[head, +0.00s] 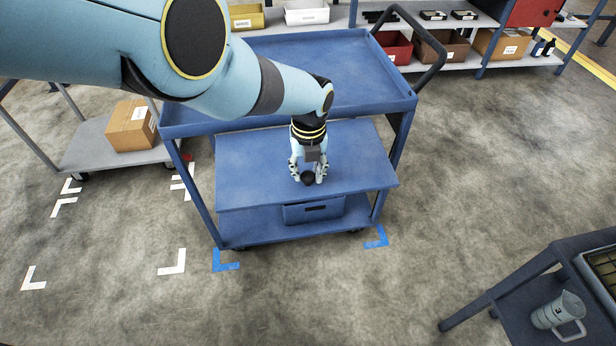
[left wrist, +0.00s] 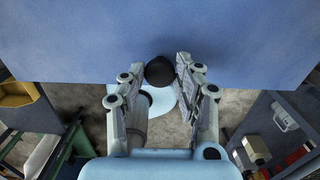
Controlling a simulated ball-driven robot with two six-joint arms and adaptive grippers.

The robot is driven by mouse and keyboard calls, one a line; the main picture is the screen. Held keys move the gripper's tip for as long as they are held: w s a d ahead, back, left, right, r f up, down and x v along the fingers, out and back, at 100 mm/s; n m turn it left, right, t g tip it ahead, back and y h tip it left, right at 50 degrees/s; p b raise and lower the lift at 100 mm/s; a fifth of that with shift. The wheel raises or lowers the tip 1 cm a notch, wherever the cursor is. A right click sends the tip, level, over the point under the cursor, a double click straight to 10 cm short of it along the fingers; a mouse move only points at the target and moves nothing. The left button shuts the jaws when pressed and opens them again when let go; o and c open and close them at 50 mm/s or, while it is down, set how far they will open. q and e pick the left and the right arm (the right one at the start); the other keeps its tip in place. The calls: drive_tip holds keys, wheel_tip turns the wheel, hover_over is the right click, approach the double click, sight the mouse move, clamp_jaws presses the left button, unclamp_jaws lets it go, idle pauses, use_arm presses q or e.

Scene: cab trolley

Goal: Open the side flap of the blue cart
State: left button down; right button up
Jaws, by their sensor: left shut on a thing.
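The blue cart (head: 290,48) stands in the middle of the head view. Its side flap (head: 245,175) is a flat blue panel below the top tray, and it also fills the top of the left wrist view (left wrist: 80,35). A round black knob (head: 308,179) is near the flap's lower edge. My left gripper (head: 308,177) is shut on this knob, which sits between the fingertips in the left wrist view (left wrist: 160,71). How far the flap is swung out is hard to tell. My right gripper is not in view.
A blue bin (head: 300,214) shows under the flap on the cart's lower shelf (head: 255,233). A grey trolley with a cardboard box (head: 130,125) stands at left. A dark table with a grey jug (head: 556,314) is at bottom right. The floor before the cart is clear.

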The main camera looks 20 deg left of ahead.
use_arm(q)
drive_tip(key=shift+w+a+r, duration=0.15)
drive_tip(key=shift+w+r, duration=0.1)
drive_tip(key=shift+r, duration=0.25)
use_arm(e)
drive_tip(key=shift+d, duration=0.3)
use_arm(q)
drive_tip(key=c, duration=1)
unclamp_jaws()
drive_tip(key=shift+o, duration=0.2)
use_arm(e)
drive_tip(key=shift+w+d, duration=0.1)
use_arm(q)
drive_tip(key=shift+s+f, duration=0.2)
